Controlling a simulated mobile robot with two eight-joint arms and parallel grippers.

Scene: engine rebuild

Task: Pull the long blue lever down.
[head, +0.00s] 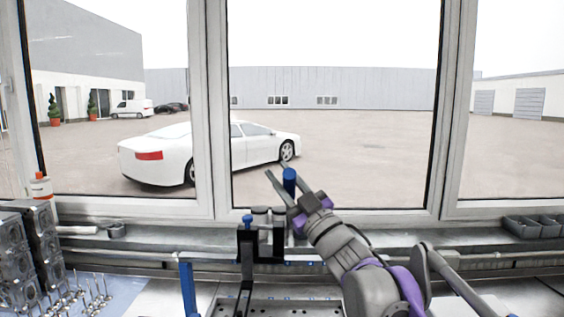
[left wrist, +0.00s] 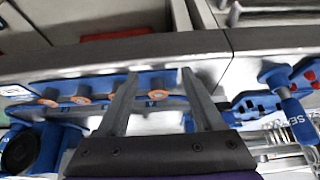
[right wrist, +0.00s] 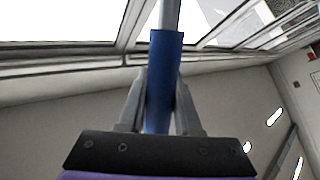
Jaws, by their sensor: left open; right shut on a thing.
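The long lever's blue grip (head: 290,181) stands upright in front of the middle window in the head view. My right gripper (head: 281,180) is at this grip, with its fingers on either side. In the right wrist view the blue grip (right wrist: 164,80) runs between the fingers of my right gripper (right wrist: 160,100), which is shut on it; a grey rod continues beyond it. The black press-like stand (head: 246,250) with a small blue knob is just left of my right arm. My left gripper (left wrist: 158,85) shows in the left wrist view, open and empty, above a bench edge with blue tool holders.
Grey engine blocks (head: 30,250) and several upright valves (head: 85,292) stand at the left of the bench. A blue post (head: 187,285) rises left of the stand. Grey bins (head: 533,226) sit on the right sill. A white-red bottle (head: 41,187) stands at left.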

